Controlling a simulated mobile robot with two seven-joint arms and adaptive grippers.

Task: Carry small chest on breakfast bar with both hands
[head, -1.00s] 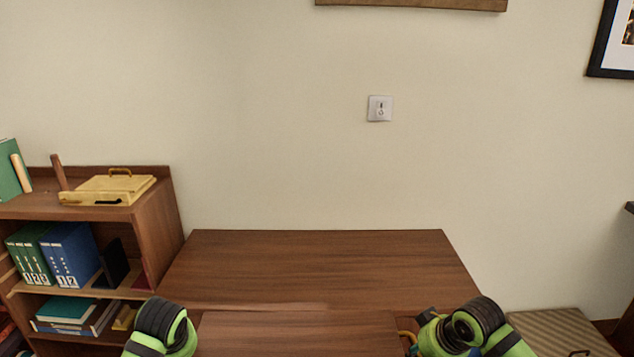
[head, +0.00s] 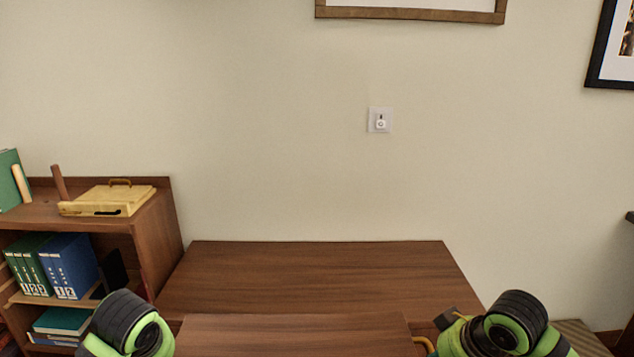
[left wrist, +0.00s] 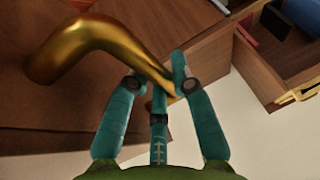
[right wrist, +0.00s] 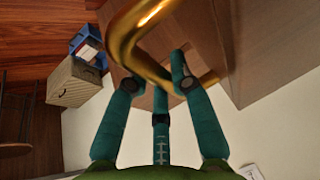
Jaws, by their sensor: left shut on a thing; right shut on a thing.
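The small chest (head: 295,335) is a brown wooden box at the bottom of the head view, between my two arms; only part of its top shows. Behind it is the flat brown top of the breakfast bar (head: 320,275), against the wall. The head view does not show whether the chest touches the bar. My left gripper (left wrist: 160,88) is shut on a golden handle (left wrist: 95,42) in the left wrist view. My right gripper (right wrist: 158,86) is shut on the other golden handle (right wrist: 128,35). That handle's edge also shows in the head view (head: 426,344).
A low bookshelf (head: 155,235) with several binders and a yellow box (head: 108,200) stands left of the bar. The visible bar top is clear. A striped box (head: 585,336) lies at the lower right, and also shows in the right wrist view (right wrist: 75,83).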

